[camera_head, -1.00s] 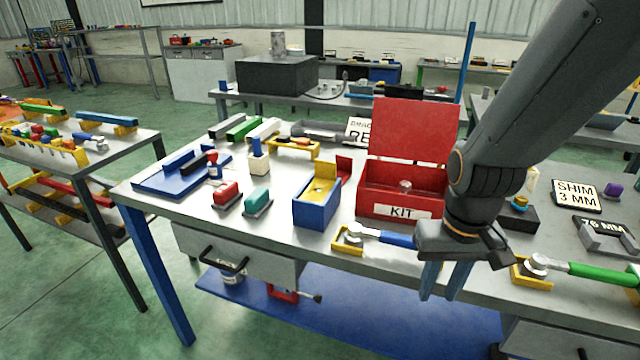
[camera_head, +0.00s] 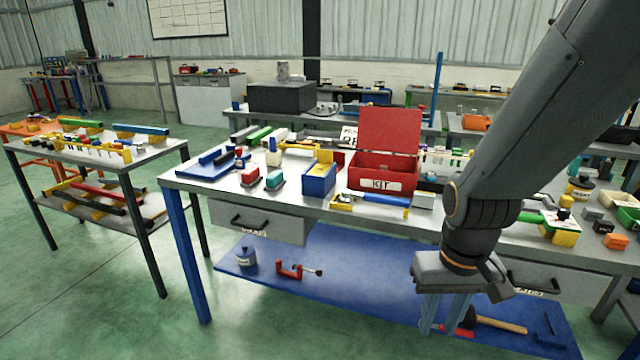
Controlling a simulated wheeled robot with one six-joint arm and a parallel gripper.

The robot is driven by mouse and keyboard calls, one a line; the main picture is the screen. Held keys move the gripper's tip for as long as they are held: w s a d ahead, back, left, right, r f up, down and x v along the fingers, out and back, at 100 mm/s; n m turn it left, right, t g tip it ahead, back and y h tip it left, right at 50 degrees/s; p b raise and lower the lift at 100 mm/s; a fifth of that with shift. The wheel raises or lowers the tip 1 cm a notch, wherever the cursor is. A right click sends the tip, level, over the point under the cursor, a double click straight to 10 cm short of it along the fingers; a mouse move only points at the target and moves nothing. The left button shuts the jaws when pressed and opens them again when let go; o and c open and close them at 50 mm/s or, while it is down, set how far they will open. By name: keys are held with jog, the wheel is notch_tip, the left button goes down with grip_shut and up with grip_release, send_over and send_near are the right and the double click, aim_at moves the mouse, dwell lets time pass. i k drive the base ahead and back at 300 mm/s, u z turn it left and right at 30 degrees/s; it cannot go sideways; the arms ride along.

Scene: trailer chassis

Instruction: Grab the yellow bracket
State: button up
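A second yellow piece (camera_head: 342,201) sits at the bench's front edge, around the head of a blue-handled tool (camera_head: 385,200). I cannot tell which one is the task's bracket. My gripper (camera_head: 445,314) points down in front of the bench, below its top and to the right of both pieces. Its two blue fingers are apart with nothing visible between them.
A blue box (camera_head: 319,182) and an open red KIT box (camera_head: 377,182) stand on the bench. A blue lower shelf (camera_head: 340,270) holds a red clamp (camera_head: 290,271) and a hammer (camera_head: 500,325). A left table (camera_head: 150,150) carries more yellow parts.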

aim_at(324, 157)
jog(key=u, duration=1.35)
jog(key=i, duration=1.35)
jog(key=z, duration=0.15)
